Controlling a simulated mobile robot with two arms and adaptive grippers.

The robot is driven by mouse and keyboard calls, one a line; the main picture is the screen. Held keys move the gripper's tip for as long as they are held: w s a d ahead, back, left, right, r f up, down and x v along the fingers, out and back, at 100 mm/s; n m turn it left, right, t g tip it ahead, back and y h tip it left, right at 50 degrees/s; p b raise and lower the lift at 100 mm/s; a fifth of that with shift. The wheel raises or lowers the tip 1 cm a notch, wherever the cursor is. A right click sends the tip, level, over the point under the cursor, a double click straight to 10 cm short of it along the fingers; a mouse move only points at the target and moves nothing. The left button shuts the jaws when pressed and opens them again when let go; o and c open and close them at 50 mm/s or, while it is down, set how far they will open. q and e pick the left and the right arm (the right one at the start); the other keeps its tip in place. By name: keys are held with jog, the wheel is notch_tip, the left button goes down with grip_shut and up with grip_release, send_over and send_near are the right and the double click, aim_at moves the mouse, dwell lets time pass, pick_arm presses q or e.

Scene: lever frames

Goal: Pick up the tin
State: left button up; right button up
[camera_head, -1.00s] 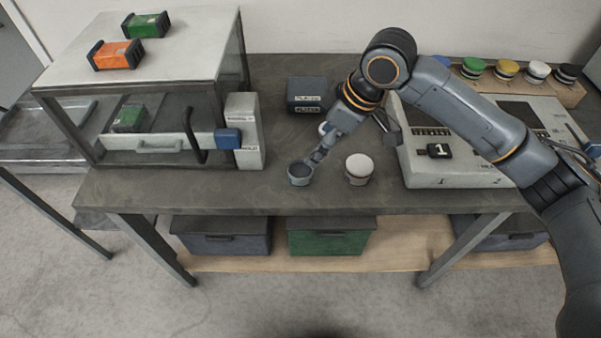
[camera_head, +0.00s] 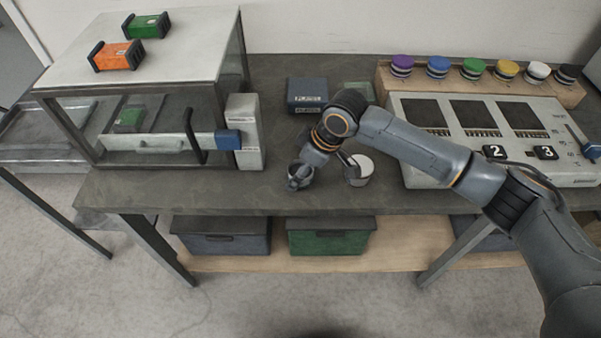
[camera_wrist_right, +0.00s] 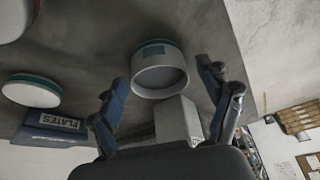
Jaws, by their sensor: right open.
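A small round grey tin (camera_head: 306,172) stands near the front edge of the bench in the head view, partly hidden by my right gripper (camera_head: 298,181). In the right wrist view the tin (camera_wrist_right: 160,75) has a pale rim, a dark grey round face and a teal label. It lies between the spread fingertips of my right gripper (camera_wrist_right: 162,76), which is open; I cannot tell whether either finger touches it. A second tin with a white top (camera_head: 362,166) stands just to the right, partly behind the gripper. My left gripper is not in view.
A blue PLATES box (camera_head: 307,95) stands behind the gripper. A glass-fronted cabinet (camera_head: 160,143) with a blue-ended handle is at left. A grey console (camera_head: 430,175) is at right, with a rack of coloured lids (camera_head: 472,70) behind. Bare bench lies left of the tin.

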jog(key=c, duration=1.3)
jog(key=shift+r, duration=0.15)
